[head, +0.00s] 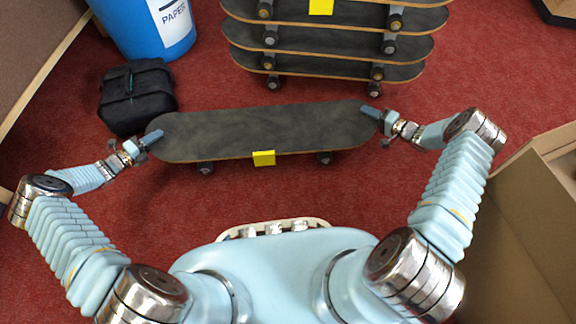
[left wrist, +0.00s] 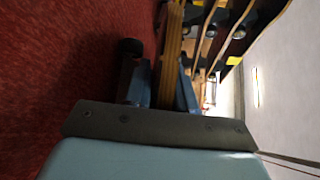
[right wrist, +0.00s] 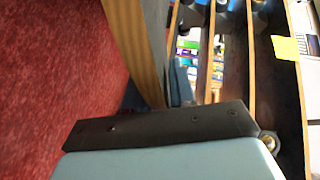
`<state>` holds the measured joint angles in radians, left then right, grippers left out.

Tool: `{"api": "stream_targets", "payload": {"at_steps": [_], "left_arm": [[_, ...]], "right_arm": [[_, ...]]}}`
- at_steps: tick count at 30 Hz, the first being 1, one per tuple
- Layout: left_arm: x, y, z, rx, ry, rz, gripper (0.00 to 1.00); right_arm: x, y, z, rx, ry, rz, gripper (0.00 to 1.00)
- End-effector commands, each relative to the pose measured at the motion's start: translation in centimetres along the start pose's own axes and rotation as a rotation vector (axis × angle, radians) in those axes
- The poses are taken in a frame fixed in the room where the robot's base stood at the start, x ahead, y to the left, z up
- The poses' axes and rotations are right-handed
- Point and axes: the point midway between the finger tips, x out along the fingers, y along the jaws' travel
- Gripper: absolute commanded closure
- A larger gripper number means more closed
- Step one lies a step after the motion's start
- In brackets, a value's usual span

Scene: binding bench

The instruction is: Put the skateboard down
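A dark-topped skateboard (head: 260,130) with a yellow tag (head: 264,158) on its near edge is level in front of me, wheels down. My left gripper (head: 152,138) is shut on its left end. In the left wrist view the board's wooden edge (left wrist: 171,60) is between the two fingers. My right gripper (head: 372,112) is at its right end. In the right wrist view the board's edge (right wrist: 135,40) runs down to the fingers, which are partly hidden. I cannot tell for certain whether the wheels touch the carpet.
A stack of skateboards (head: 330,45) stands at the back. A black bag (head: 137,97) lies close behind the board's left end. A blue paper bin (head: 135,25) is at back left. An open cardboard box (head: 530,220) is at right. Red carpet (head: 330,190) is clear in front.

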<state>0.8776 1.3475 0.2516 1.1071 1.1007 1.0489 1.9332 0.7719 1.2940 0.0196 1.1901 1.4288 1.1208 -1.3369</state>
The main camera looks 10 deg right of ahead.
Motion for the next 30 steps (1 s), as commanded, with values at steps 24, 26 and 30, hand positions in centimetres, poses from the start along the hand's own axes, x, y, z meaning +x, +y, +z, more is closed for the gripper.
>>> {"api": "stream_targets", "payload": {"at_steps": [24,26,30], "left_arm": [[-7.2,-0.1,0.1,-0.001,-0.001,0.002,0.54],[-8.5,-0.1,0.0,-0.002,-0.001,0.002,0.54],[-10.8,-0.1,0.0,-0.001,0.000,0.001,0.54]], "right_arm": [[0.1,-0.3,0.0,0.002,-0.002,-0.004,0.54],[0.1,-0.3,0.0,0.002,-0.002,-0.004,0.54],[0.1,-0.3,0.0,0.002,-0.002,-0.004,0.54]]}}
